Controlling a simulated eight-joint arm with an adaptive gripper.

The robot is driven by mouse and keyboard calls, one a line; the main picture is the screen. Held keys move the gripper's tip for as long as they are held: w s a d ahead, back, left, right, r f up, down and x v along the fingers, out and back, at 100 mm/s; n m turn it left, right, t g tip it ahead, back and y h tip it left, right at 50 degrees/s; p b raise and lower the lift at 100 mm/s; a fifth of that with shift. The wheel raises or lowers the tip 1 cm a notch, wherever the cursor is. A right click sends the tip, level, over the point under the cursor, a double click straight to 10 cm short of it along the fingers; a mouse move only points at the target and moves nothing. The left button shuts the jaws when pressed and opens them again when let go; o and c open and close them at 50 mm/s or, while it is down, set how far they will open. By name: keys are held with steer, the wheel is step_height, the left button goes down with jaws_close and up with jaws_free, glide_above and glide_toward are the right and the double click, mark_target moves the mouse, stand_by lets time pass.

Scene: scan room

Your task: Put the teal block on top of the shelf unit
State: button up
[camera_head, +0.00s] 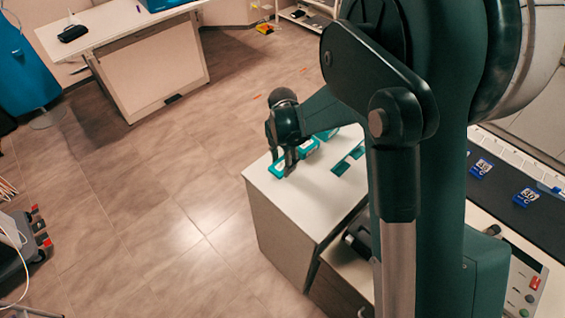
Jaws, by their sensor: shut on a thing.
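My gripper (284,168) points down over the left back part of a low white-topped unit (318,208), which looks like the shelf unit. It is shut on a teal block (307,148) with a paler upper face. The fingers cover the middle of the block, and teal shows on both sides of them. The block is at or just above the white top; I cannot tell whether it touches. Two dark teal flat patches (341,168) lie on the top to the right, and another bit of teal (326,133) shows behind my arm.
A black belt (500,190) with blue blocks (525,197) runs at the right, beside a button panel (527,285). A black object (357,238) sits low beside the unit. A white desk (125,30) stands at the back left. The floor on the left is mostly clear.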

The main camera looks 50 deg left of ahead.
mark_target(283, 165)
steer(key=shift+f, duration=0.1)
steer(key=o, duration=0.9)
steer(key=shift+o, duration=0.2)
step_height(283, 165, up, 12)
stand_by(0.4)
stand_by(0.5)
stand_by(0.5)
